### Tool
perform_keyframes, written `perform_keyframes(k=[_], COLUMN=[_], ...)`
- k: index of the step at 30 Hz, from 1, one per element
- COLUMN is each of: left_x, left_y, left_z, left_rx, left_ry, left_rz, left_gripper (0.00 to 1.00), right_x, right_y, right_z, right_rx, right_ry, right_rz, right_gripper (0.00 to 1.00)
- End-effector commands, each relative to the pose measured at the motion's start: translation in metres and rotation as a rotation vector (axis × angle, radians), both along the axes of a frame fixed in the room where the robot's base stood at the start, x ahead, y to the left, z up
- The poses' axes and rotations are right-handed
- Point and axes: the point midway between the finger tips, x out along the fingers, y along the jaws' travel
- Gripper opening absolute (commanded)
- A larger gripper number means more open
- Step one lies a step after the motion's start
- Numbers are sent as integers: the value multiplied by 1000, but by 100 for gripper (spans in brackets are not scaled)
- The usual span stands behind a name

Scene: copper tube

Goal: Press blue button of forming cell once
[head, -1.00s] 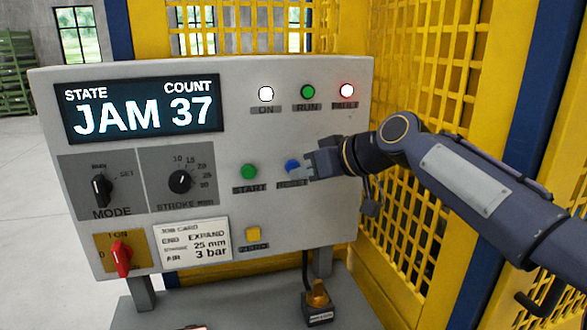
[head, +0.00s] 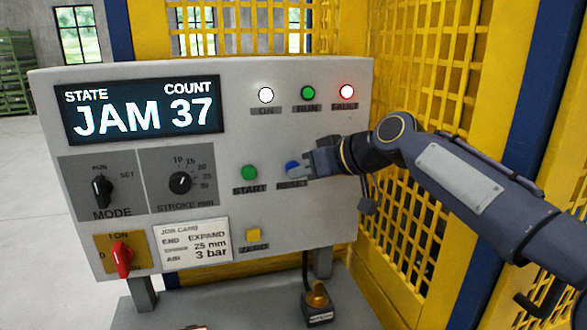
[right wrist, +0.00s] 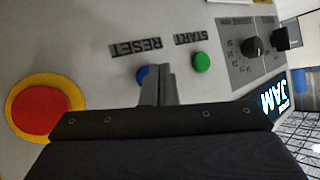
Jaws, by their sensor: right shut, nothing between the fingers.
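The control panel (head: 235,120) of the forming cell faces me, with its display (head: 140,104) reading JAM 37. The blue button (head: 291,167) sits above the RESET label, right of the green START button (head: 249,172). My right gripper (head: 304,168) is shut and empty, its fingertips at the blue button and partly covering it. In the right wrist view the blue button (right wrist: 142,75) shows beside the shut fingers (right wrist: 158,72). I cannot tell whether the fingertips touch it. My left gripper is not in view.
A large red button on a yellow ring (right wrist: 42,110) shows in the right wrist view. The panel also carries a red switch (head: 122,259), two knobs, a yellow button (head: 253,234) and lamps. Yellow mesh fencing (head: 425,180) stands close on the right.

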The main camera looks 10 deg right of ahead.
Motion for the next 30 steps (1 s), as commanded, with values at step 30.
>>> perform_keyframes(k=[30], left_x=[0], left_y=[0], left_z=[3], left_rx=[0], left_ry=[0], left_rz=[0], left_gripper=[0], right_x=[8], right_y=[0], right_z=[0], right_rx=[1], right_ry=[-2], right_rz=[-1], right_gripper=[0])
